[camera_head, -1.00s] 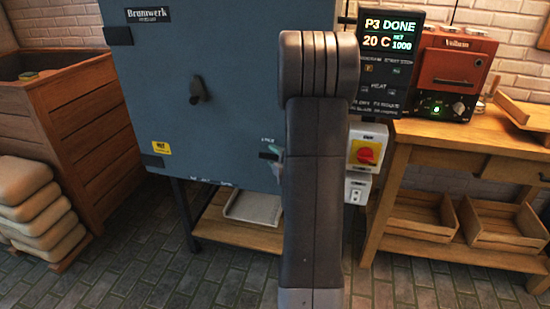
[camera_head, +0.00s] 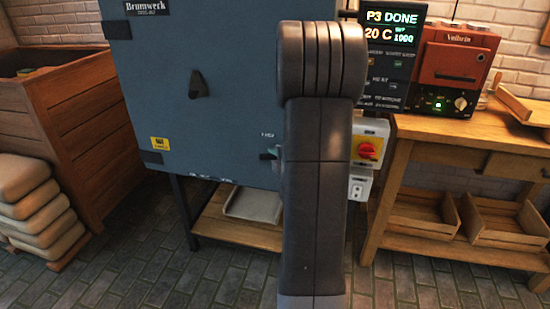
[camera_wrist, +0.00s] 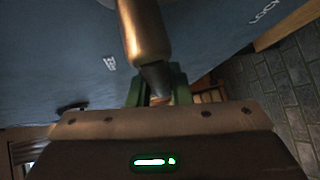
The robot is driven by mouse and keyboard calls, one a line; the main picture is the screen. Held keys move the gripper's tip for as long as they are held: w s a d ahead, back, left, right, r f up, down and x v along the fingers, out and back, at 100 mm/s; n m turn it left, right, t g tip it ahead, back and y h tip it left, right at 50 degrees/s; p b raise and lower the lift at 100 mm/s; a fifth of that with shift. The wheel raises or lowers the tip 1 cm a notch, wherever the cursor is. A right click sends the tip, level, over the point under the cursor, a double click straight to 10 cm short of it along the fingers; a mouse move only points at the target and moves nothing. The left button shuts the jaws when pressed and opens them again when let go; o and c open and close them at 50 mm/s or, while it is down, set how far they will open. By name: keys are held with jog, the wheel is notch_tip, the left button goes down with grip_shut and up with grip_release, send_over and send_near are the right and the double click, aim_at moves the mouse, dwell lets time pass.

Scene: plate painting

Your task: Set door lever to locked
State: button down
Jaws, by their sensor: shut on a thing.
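The kiln door (camera_head: 150,110) is a large blue-grey panel, and it looks closed. The door lever (camera_wrist: 144,35) is a bronze-coloured bar in the wrist view. My gripper (camera_wrist: 157,88) has green fingers on both sides of the lever's narrow dark end and is shut on it. A LOCK label (camera_wrist: 265,12) shows at the upper right of the wrist view, apart from the lever. Another small label (camera_wrist: 109,63) lies left of the lever. In the head view my arm hides the lever and most of my gripper (camera_head: 270,155).
A control panel (camera_head: 392,60) reads P3 DONE and 20 C. A red and yellow switch (camera_head: 368,150) is right of my arm. A wooden bench (camera_head: 465,130) with a small red kiln (camera_head: 455,72) stands at right. A wooden bin (camera_head: 75,115) and stacked sacks (camera_head: 35,205) are at left.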

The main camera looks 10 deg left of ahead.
jog(key=shift+d+f+n+g+h+b, duration=0.35)
jog(key=shift+d+f+n+h+b, duration=0.3)
jog(key=shift+f+h+b, duration=0.4)
jog(key=shift+d+f+n+g+h+b, duration=0.3)
jog(key=shift+d+f+n+h+b, duration=0.4)
jog(key=shift+h, duration=0.5)
jog(key=shift+d+f+n+g+h+b, duration=0.35)
jog(key=shift+f+n+h+b, duration=0.4)
jog(key=shift+h+b, duration=0.4)
jog(key=shift+s+d+f, duration=0.1)
jog(key=shift+d, duration=0.05)
jog(key=shift+d+f+n+h, duration=0.1)
jog(key=shift+d+n+h, duration=0.15)
jog(key=shift+h, duration=0.25)
jog(key=shift+d+f+n+h+b, duration=0.2)
jog(key=shift+n+h+b, duration=0.1)
jog(key=shift+b, duration=0.1)
jog(key=shift+d+f+n+h+b, duration=0.2)
jog(key=shift+d+n+h+b, duration=0.45)
jog(key=shift+d+h, duration=1)
jog(key=shift+a+h, duration=0.1)
jog(key=shift+h, duration=0.15)
